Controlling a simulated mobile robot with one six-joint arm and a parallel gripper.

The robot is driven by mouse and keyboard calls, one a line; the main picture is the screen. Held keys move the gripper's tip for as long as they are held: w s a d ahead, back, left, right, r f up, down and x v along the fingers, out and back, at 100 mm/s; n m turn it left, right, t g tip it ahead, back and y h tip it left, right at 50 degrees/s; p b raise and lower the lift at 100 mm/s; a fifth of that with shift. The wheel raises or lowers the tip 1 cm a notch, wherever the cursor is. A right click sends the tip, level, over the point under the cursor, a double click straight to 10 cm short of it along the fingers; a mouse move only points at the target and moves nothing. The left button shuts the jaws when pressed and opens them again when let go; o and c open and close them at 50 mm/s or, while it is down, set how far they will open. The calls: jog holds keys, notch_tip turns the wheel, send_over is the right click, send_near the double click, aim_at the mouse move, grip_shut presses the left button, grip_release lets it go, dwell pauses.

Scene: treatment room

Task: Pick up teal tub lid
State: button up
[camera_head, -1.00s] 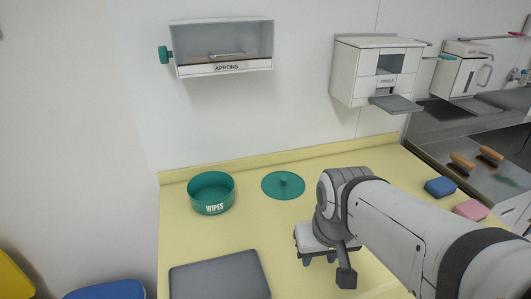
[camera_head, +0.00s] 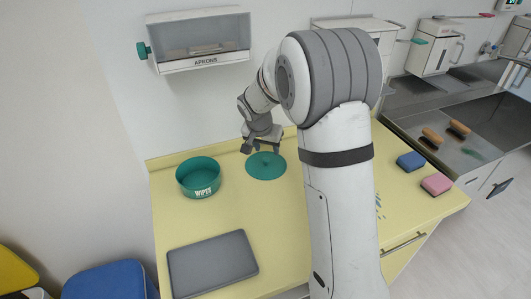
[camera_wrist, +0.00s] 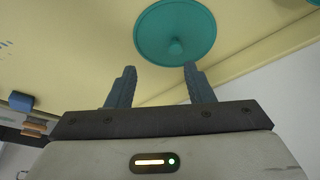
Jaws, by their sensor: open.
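The teal tub lid (camera_head: 265,166) is a round flat disc with a small knob in its middle. It lies on the yellow counter, to the right of the open teal tub marked WIPES (camera_head: 198,177). In the wrist view the lid (camera_wrist: 160,38) shows at the top, with its knob facing me. My gripper (camera_head: 262,148) is just behind and above the lid, near the wall. In the wrist view my gripper (camera_wrist: 160,80) has its two fingers spread apart with nothing between them. The lid lies beyond the fingertips. I cannot tell the exact height of the fingertips above the lid.
A grey tray (camera_head: 213,264) lies at the counter's front left. A blue sponge (camera_head: 410,160) and a pink sponge (camera_head: 436,184) lie at the right by the metal sink. The aprons box (camera_head: 203,45) hangs on the wall. The counter around the lid's front is clear.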

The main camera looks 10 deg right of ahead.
aim_at(266, 158)
jog(key=shift+m, duration=0.4)
jog(key=w+f, duration=0.2)
jog(key=w+f+p, duration=0.1)
jog(key=w+f, duration=0.2)
jog(key=shift+a, duration=0.2)
jog(key=shift+s+p+x, duration=0.2)
jog(key=shift+p+x, duration=1.05)
jog(key=shift+x, duration=1.35)
jog(key=shift+c, duration=0.2)
grip_shut()
